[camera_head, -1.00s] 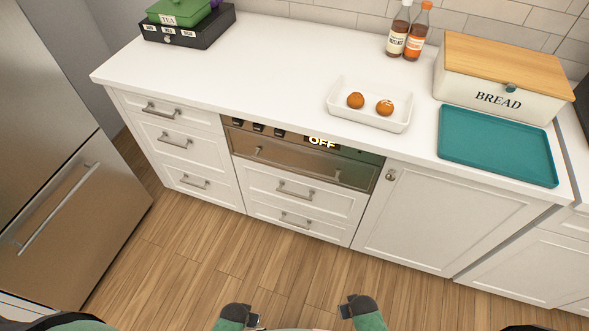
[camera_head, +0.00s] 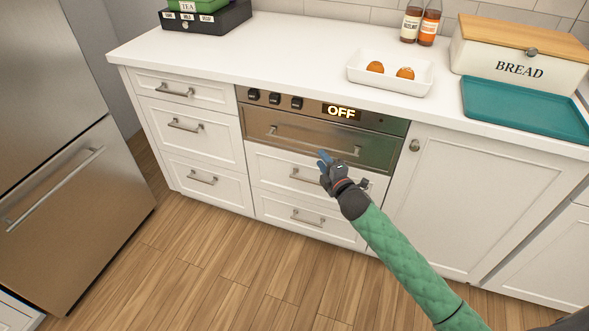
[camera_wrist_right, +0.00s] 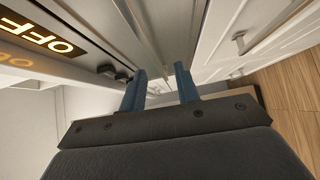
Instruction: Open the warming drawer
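The warming drawer (camera_head: 290,132) is a stainless steel front under the counter, shut, with a bar handle (camera_head: 300,138) across it. Its display (camera_head: 341,112) reads OFF, which also shows in the right wrist view (camera_wrist_right: 42,35). My right gripper (camera_head: 322,157) is just in front of the drawer, near the middle of the handle. In the right wrist view its blue fingers (camera_wrist_right: 160,78) are apart, with the handle bar (camera_wrist_right: 148,45) running toward the gap between them. I cannot tell whether they touch it. My left gripper is out of view.
White drawers (camera_head: 190,128) stand to the left and below, and a white cupboard door (camera_head: 480,200) to the right. The wood floor (camera_head: 190,265) in front is clear.

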